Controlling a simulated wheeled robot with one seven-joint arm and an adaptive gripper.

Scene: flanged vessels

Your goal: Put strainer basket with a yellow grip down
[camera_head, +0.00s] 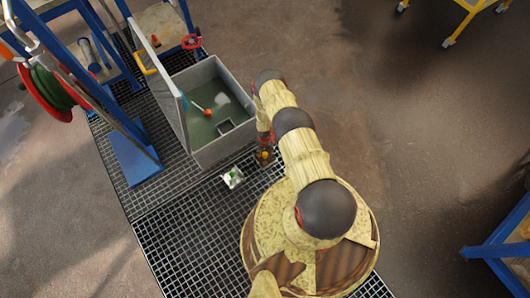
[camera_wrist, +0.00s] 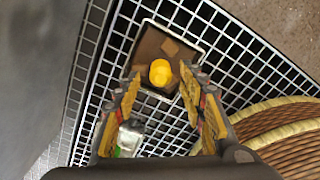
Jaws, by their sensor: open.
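The strainer basket (camera_wrist: 176,42) is a dark, square, open box with a brown inside and a pale rim. It appears to rest upright on the grating in the wrist view. Its round yellow grip (camera_wrist: 160,72) stands up between my fingers. My gripper (camera_wrist: 161,84) is open, with a finger on either side of the grip and a visible gap to each. In the head view the yellow grip shows as a small spot (camera_head: 265,154) just below my gripper (camera_head: 264,140); most of the basket there is hard to make out.
A silver piece with a green top (camera_head: 232,177) lies on the grating (camera_head: 190,230) close by, also seen in the wrist view (camera_wrist: 130,138). A grey open tank (camera_head: 225,148) with liquid and a raised lid (camera_head: 165,92) stands behind. A hose reel (camera_head: 45,92) is at left.

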